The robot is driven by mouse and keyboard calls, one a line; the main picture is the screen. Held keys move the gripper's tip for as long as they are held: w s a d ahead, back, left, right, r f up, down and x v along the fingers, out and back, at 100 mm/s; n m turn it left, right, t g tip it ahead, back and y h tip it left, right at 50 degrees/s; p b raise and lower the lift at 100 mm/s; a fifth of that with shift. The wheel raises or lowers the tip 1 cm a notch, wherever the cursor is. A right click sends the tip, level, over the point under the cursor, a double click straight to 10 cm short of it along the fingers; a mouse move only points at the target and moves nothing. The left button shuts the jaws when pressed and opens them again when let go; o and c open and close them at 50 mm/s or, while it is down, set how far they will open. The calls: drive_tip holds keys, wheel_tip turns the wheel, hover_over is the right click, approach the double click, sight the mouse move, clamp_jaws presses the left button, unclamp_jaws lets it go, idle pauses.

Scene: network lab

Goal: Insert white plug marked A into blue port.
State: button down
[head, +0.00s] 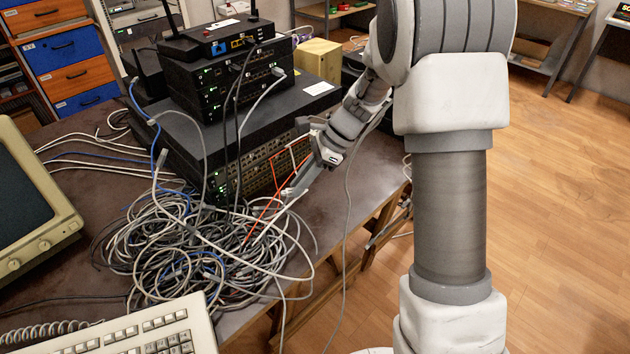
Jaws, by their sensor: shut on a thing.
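My gripper (299,181) is over the right side of the cable heap, in front of the stacked network devices. It is shut on a small whitish plug (288,192) at its fingertips. The plug is too small for any letter A to be read, and the fingers partly hide it. The blue port (218,48) is on the front of the black router (222,40) on top of the stack, left of a yellow port (238,43). The blue port looks empty. My gripper is below and to the right of it, well apart.
A large tangle of grey and blue cables (200,245) covers the table under my gripper. Black and grey cables hang down the front of the switches (222,85). A keyboard (150,330) and an old monitor (35,205) stand at the left. Open floor (560,200) lies right.

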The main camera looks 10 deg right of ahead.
drive_tip(key=n, duration=0.1)
drive_tip(key=n+g, duration=0.1)
drive_tip(key=n, duration=0.1)
drive_tip(key=shift+s+f+g, duration=0.1)
drive_tip(key=shift+s+g, duration=0.2)
drive_tip(key=d+r+n+g+h, duration=0.4)
drive_tip(key=d+n, duration=0.1)
drive_tip(key=n, duration=0.5)
drive_tip(key=shift+w+a+r+m+t+y+p, duration=0.2)
drive_tip(key=shift+w+a+r+m+t+p, duration=0.7)
drive_tip(key=shift+w+a+r+m+t, duration=1.75)
drive_tip(key=shift+w+a+r+m+t+y+p, duration=0.2)
drive_tip(key=shift+w+a+r+m+t+p, duration=0.85)
drive_tip(key=shift+w+a+r+m, duration=2.95)
drive_tip(key=shift+w+a+r+m+t+y+p, duration=0.2)
drive_tip(key=shift+w+a+r+m+t+p, duration=1.15)
drive_tip(key=shift+r+m, duration=3.45)
drive_tip(key=shift+w+a+f+m+t+b, duration=0.3)
drive_tip(key=shift+w+f+m+t+b, duration=0.15)
drive_tip(key=shift+f+t+b, duration=0.15)
